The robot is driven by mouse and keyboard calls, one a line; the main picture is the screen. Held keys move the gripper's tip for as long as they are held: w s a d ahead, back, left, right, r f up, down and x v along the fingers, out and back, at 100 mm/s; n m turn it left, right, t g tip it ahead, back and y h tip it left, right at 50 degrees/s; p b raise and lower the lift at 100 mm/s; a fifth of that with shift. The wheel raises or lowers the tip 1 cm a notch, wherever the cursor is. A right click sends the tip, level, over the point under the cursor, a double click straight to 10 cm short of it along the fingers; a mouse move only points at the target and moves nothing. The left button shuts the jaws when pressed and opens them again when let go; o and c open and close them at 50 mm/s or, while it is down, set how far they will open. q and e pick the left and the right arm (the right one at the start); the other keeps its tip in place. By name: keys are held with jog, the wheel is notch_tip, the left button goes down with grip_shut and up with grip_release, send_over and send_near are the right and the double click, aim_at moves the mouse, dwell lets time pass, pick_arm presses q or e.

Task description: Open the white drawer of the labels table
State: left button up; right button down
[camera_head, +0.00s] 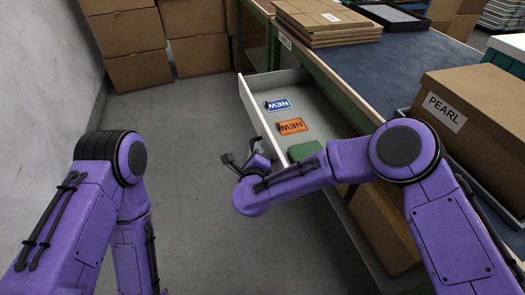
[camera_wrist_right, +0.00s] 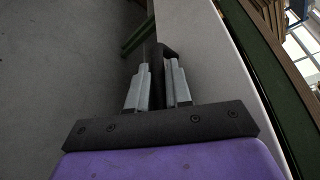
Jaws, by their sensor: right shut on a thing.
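The white drawer (camera_head: 252,112) of the table stands pulled out, its inside showing in the head view. Inside lie a blue label marked NEW (camera_head: 279,104), an orange label marked NEW (camera_head: 292,126) and a green item (camera_head: 304,150). My right gripper (camera_head: 243,160) is at the drawer's front, near its lower end in the picture. In the right wrist view its two fingers (camera_wrist_right: 156,88) are shut on a dark handle (camera_wrist_right: 163,50) beside the white drawer panel (camera_wrist_right: 193,45). My left arm shows, but its gripper is out of view.
The blue-topped table (camera_head: 375,72) carries a PEARL carton (camera_head: 475,105), flat cardboard (camera_head: 325,22) and a dark tray (camera_head: 388,15). Cartons (camera_head: 140,70) are stacked at the back, and another carton (camera_head: 383,230) sits under the table. The grey floor (camera_head: 185,130) left of the drawer is clear.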

jog(key=shift+f, duration=0.1)
jog(key=c, duration=1.4)
grip_release()
jog(key=shift+s, duration=0.1)
jog(key=v, duration=1)
jog(key=shift+s+p, duration=0.25)
jog(key=shift+p, duration=0.15)
